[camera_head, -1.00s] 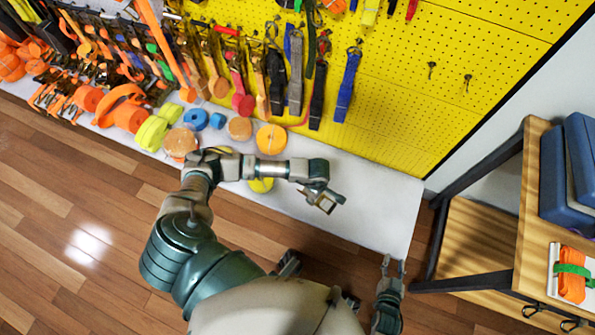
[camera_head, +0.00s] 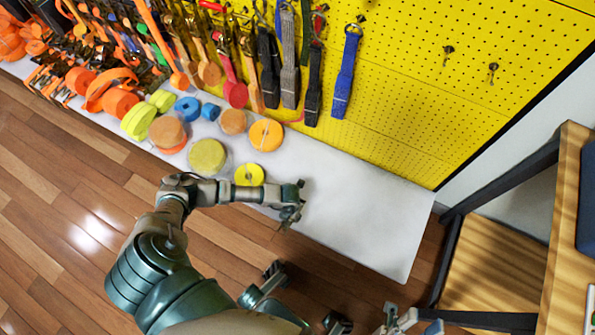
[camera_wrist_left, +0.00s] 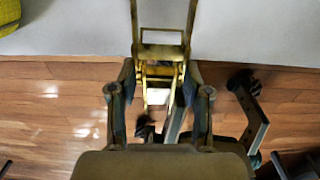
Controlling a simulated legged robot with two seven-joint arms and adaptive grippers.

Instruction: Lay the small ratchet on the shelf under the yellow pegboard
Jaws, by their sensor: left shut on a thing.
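The small ratchet (camera_wrist_left: 162,52), a gold-coloured metal frame, is held between the fingers of my left gripper (camera_wrist_left: 160,95) in the left wrist view. Its far end overlaps the white shelf (camera_wrist_left: 90,35) there. In the head view my left gripper (camera_head: 291,215) is over the front edge of the white shelf (camera_head: 365,210), just right of a small yellow roll; the ratchet is hard to make out there. The yellow pegboard (camera_head: 430,110) rises behind the shelf. My right gripper (camera_head: 400,312) is at the bottom edge, partly cut off, with its fingers apart and nothing seen between them.
Yellow (camera_head: 207,157), orange (camera_head: 266,135) and blue (camera_head: 187,108) strap rolls cover the shelf's left part. Straps hang on the pegboard, including a blue one (camera_head: 345,75). The shelf's right part is bare. A wooden rack (camera_head: 495,265) with a dark frame stands at right.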

